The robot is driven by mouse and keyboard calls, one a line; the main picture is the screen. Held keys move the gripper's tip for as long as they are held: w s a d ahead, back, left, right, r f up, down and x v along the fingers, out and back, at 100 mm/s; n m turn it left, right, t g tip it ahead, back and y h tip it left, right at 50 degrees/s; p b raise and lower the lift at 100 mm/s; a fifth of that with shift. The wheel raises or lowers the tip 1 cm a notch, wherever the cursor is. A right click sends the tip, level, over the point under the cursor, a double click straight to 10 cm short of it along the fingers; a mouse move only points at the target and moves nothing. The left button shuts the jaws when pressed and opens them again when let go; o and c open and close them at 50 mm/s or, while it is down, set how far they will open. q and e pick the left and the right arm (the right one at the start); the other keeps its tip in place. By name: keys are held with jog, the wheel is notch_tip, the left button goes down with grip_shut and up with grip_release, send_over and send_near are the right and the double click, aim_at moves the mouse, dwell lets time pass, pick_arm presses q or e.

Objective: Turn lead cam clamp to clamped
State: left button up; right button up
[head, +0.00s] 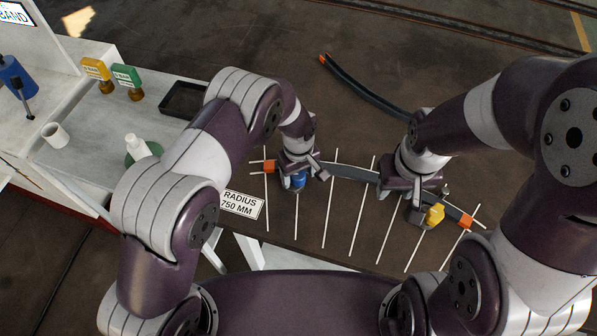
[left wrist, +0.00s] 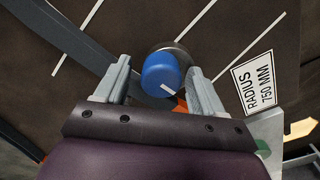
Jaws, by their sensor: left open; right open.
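A blue clamp knob (head: 298,182) sits at the left end of the curved grey bar (head: 352,172). In the left wrist view the blue knob (left wrist: 161,74) has a white line on its face pointing to the lower right. My left gripper (head: 298,174) is open, with its fingers (left wrist: 160,80) on either side of the knob; contact is unclear. A yellow clamp knob (head: 434,214) sits near the bar's right end. My right gripper (head: 417,200) is open beside it, partly hiding it. I cannot tell which knob is the lead one.
A "RADIUS 750 MM" sign (head: 241,204) lies left of the blue knob. White lines cross the dark board under the bar. Another curved bar (head: 362,88) lies behind. A bench with a black tray (head: 184,99) and yellow and green stamps stands at left.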

pick_arm(q)
jog(key=c, duration=1.1)
jog(key=shift+o, duration=0.2)
jog(key=shift+m, duration=0.3)
jog(key=m+b, duration=0.1)
jog(key=m, duration=0.2)
jog(key=m+b, duration=0.1)
jog(key=m, duration=0.4)
jog(key=m+b, duration=0.1)
jog(key=m, duration=0.4)
jog(key=shift+w+r, duration=0.1)
jog(key=m, duration=0.4)
jog(key=shift+r+m, duration=0.1)
jog(key=shift+m, duration=0.2)
